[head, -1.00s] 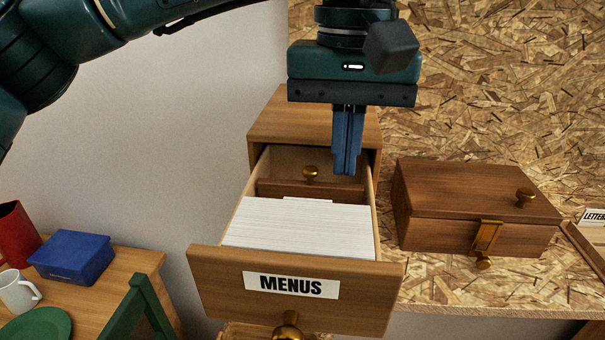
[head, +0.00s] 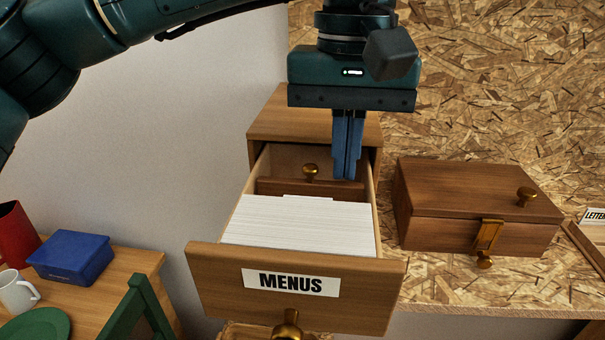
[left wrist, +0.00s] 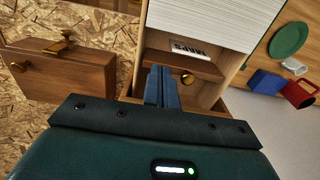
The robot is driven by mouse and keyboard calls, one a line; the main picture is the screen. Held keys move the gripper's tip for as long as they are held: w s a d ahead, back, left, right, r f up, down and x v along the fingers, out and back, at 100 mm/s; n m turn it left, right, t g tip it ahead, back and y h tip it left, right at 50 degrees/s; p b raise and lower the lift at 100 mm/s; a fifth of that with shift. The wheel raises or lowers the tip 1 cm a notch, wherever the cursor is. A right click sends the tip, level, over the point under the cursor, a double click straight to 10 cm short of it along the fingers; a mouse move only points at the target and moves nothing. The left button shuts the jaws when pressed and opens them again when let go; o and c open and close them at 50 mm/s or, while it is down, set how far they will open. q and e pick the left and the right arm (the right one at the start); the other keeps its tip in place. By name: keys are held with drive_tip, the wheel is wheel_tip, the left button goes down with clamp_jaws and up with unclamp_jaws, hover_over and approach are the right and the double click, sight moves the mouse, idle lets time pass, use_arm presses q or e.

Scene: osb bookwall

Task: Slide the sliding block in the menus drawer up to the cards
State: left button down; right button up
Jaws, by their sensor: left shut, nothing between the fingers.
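The menus drawer (head: 225,273) stands pulled out of its wooden cabinet. A dense stack of white cards (head: 300,222) fills its front; the stack also shows in the left wrist view (left wrist: 205,20). Behind the cards stands the dark brown sliding block (head: 275,187) with a brass knob (head: 310,170); the left wrist view shows the block (left wrist: 205,70) too. My left gripper (head: 346,178) is shut and empty, pointing down inside the drawer, right of the knob. Its fingertips overlap the block in both views; I cannot tell whether they touch. My right gripper is out of view.
A brown wooden box (head: 470,210) with a brass latch sits close right of the drawer. A side table at lower left holds a blue box (head: 72,257), a white mug (head: 17,291) and a green plate (head: 38,325). The OSB wall rises behind.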

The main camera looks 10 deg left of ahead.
use_arm(q)
drive_tip(key=shift+f, duration=0.45)
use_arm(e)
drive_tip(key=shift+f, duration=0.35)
use_arm(q)
drive_tip(key=shift+s+f+b, duration=0.1)
drive_tip(key=shift+s+b, duration=0.65)
drive_tip(key=shift+s, duration=0.8)
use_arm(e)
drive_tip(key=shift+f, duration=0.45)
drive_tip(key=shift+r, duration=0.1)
use_arm(q)
drive_tip(key=shift+r+p, duration=0.75)
drive_tip(key=shift+w+r+p, duration=0.1)
drive_tip(key=shift+r+p, duration=0.2)
drive_tip(key=shift+r, duration=0.05)
wheel_tip(320, 180, up, 5)
drive_tip(key=p, duration=0.4)
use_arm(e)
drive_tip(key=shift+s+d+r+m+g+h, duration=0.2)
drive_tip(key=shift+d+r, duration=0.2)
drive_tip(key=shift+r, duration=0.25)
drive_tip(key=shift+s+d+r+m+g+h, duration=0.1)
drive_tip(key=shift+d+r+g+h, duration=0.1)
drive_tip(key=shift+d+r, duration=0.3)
